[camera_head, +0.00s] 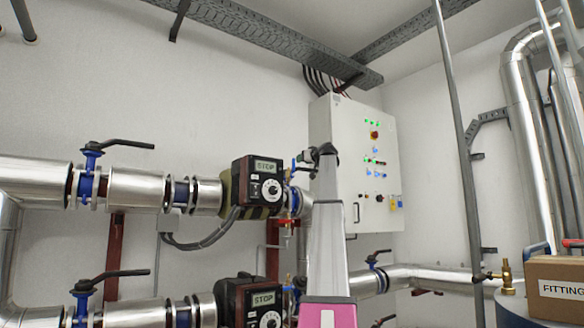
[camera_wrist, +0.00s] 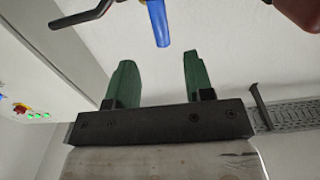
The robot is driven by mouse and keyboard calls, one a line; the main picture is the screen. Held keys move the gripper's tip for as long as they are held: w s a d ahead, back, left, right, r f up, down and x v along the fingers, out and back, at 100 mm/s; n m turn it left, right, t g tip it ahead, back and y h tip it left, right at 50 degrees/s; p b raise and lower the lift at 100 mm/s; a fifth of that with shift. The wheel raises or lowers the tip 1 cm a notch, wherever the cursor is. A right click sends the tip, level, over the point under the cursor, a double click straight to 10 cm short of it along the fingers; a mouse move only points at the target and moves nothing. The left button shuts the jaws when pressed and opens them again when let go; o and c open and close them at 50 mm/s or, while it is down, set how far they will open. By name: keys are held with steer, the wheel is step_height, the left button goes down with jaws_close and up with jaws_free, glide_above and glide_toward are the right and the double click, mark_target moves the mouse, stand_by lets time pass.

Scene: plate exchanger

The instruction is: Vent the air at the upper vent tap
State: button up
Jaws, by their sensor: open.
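In the wrist view, my gripper (camera_wrist: 158,62) has its two green fingers well apart, with nothing between them. A blue lever (camera_wrist: 158,22) hangs just beyond the fingertips, roughly in line with the gap and not touching them. It looks like the handle of the upper vent tap, but the tap's body is out of that view. In the head view, the dark end of my arm (camera_head: 322,152) is raised beside the upper pump (camera_head: 257,185). A small blue part (camera_head: 294,164) shows just left of it; the tap itself is too small to make out.
A white control cabinet (camera_head: 350,185) with lit lamps stands close behind my arm. Dark lever handles (camera_head: 127,144) stick out along the pipes. A cable tray (camera_head: 265,36) runs overhead. At the right, a cardboard box (camera_head: 556,285) sits near a brass tap (camera_head: 505,277).

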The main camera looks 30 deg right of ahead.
mark_target(294, 163)
steer(key=w, duration=0.7)
steer(key=w+a, duration=0.1)
steer(key=w, duration=0.2)
steer(key=shift+w, duration=0.25)
jaws_close()
